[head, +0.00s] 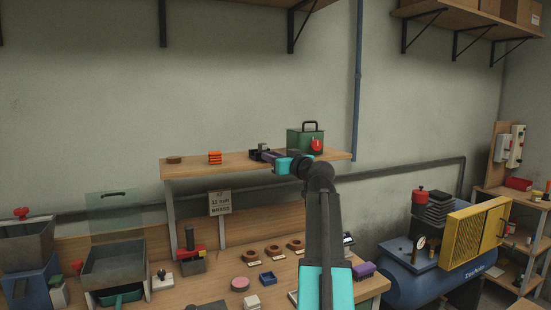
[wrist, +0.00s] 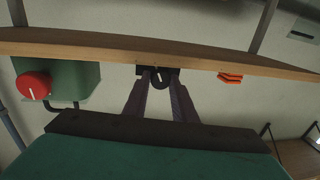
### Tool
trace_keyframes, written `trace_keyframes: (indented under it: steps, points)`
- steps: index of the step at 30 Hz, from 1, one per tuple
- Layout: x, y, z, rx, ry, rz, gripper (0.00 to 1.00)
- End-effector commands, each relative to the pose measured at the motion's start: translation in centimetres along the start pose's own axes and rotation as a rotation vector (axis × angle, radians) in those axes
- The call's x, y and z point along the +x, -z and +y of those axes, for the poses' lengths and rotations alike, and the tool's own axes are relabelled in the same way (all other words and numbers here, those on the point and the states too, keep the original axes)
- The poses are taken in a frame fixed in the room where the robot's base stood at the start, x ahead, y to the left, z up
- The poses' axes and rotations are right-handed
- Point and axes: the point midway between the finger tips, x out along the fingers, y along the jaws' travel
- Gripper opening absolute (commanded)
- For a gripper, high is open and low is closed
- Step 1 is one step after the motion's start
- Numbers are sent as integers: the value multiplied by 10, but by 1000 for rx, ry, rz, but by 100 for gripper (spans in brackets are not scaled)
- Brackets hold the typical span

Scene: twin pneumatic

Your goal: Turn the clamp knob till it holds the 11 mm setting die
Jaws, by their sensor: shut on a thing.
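The clamp (head: 264,147) is a small dark block on the raised shelf, left of a green box. My gripper (head: 256,154) reaches it from the front right. In the wrist view, which is upside down, the two fingers of my gripper (wrist: 161,76) close in on a dark rounded part, seemingly the clamp knob (wrist: 161,85), in front of the clamp body (wrist: 145,71). The fingers are shut on it. Whether a setting die sits in the clamp, and how far its jaws are closed, cannot be made out.
The green box (head: 304,141) with a red knob stands close right of the clamp on the shelf (head: 200,167). An orange stack (head: 215,158) and a brown ring (head: 174,159) lie left.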

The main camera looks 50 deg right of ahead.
Motion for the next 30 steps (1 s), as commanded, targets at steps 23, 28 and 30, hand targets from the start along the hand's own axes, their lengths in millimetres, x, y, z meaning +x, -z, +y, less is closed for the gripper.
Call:
trace_keyframes:
  steps: [23,28,30]
  points:
    - [0,0,1,245,-2,37,2]
    - [0,0,1,245,-2,37,41]
    - [1,0,1,245,-1,36,43]
